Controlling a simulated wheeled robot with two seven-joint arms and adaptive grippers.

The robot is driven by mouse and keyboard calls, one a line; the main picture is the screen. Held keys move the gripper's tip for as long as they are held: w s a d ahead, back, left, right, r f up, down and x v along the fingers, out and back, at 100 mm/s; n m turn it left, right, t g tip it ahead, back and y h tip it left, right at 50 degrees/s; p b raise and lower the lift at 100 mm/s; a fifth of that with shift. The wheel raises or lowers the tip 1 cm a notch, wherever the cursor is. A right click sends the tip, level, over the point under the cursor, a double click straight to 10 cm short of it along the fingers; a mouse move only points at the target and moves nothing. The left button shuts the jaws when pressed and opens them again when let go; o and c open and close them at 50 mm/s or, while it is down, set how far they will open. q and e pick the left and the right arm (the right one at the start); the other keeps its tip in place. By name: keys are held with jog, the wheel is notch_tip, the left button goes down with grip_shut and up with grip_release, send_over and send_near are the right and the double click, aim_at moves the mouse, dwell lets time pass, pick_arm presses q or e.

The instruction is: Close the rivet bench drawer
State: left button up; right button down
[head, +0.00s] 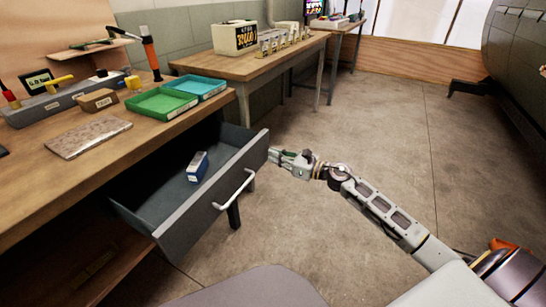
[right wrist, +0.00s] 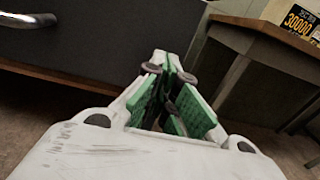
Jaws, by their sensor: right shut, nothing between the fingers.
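The grey rivet bench drawer (head: 150,185) stands pulled out from the wooden bench (head: 75,190) in the head view. Its front panel carries a silver bar handle (head: 236,190). A small blue and white box (head: 198,167) lies inside the drawer. My right gripper (head: 275,156) is shut and empty, at the far end of the drawer front, beyond the handle. In the right wrist view, its green-padded fingers (right wrist: 172,95) are together, close to the dark drawer front (right wrist: 110,40). The handle end (right wrist: 28,20) shows at upper left there. Whether the fingers touch the panel I cannot tell. My left gripper is not in view.
On the bench are a green tray (head: 160,103), a teal tray (head: 198,86), a metal plate (head: 88,137) and tools. The concrete floor (head: 370,130) on the right is clear.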

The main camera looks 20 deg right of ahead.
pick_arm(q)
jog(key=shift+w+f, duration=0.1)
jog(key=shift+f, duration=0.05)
pick_arm(e)
jog(key=shift+w+a, duration=0.35)
jog(key=shift+w, duration=0.1)
jog(key=shift+w+a, duration=0.15)
jog(key=shift+x, duration=0.8)
send_near(218, 143)
jog(key=s+r, duration=0.1)
jog(key=d+r, duration=0.1)
jog(key=r, duration=0.1)
jog(key=shift+s+d, duration=0.2)
jog(key=shift+s, duration=0.2)
jog(key=b+x, duration=0.2)
jog(key=x, duration=1)
jog(key=shift+w+a+b, duration=0.15)
jog(key=shift+b, duration=0.15)
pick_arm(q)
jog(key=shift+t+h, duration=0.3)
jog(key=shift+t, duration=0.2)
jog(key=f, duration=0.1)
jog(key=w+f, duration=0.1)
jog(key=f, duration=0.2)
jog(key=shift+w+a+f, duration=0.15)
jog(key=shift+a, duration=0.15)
pick_arm(e)
jog(key=shift+r, duration=0.1)
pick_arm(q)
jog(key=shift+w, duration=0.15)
